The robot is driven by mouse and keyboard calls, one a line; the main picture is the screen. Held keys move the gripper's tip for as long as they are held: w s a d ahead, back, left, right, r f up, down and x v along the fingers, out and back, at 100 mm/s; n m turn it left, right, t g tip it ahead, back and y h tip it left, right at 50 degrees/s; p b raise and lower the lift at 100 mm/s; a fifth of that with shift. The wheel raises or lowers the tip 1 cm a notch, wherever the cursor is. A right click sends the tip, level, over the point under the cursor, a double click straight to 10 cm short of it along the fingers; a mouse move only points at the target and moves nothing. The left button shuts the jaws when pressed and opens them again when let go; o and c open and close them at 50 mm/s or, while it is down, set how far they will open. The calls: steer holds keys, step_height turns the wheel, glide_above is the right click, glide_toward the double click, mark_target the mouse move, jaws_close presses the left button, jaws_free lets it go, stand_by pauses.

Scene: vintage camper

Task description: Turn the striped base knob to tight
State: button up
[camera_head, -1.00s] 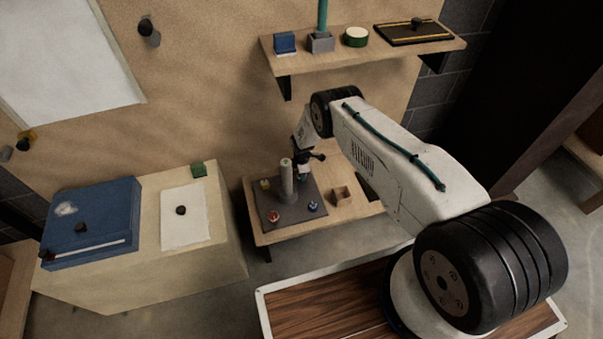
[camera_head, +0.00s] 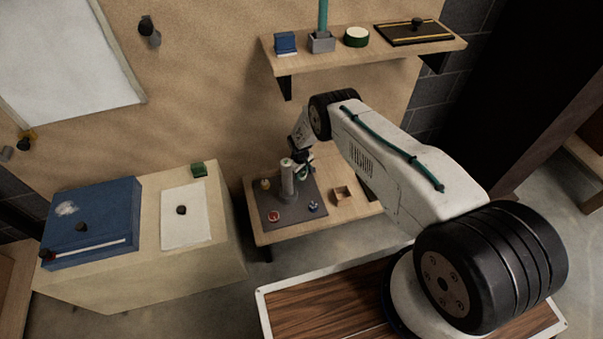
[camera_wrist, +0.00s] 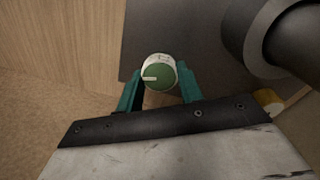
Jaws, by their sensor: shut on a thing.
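A round green knob (camera_wrist: 158,75) with a white stripe and pale rim is in the wrist view, above the dark base plate (camera_wrist: 200,35). The stripe points left in that view. My gripper (camera_wrist: 159,70) has its teal fingers on opposite sides of the knob and is shut on it. In the head view, my gripper (camera_head: 301,169) is low behind and right of the grey post (camera_head: 288,182), and it mostly hides the green knob. The base plate (camera_head: 294,210) also carries the post.
The post (camera_wrist: 285,35) stands close by at the upper right of the wrist view. A yellow knob (camera_head: 265,184), a red knob (camera_head: 273,216) and a blue knob (camera_head: 313,206) are around it. A small wooden box (camera_head: 342,195) sits right of the plate. A shelf (camera_head: 370,52) hangs above.

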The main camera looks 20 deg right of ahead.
steer(key=m, duration=0.3)
steer(key=shift+m, duration=2)
steer(key=o, duration=1)
steer(key=shift+a, duration=0.1)
steer(key=shift+r, duration=0.1)
steer(key=shift+a+r, duration=0.2)
steer(key=shift+r, duration=3.6)
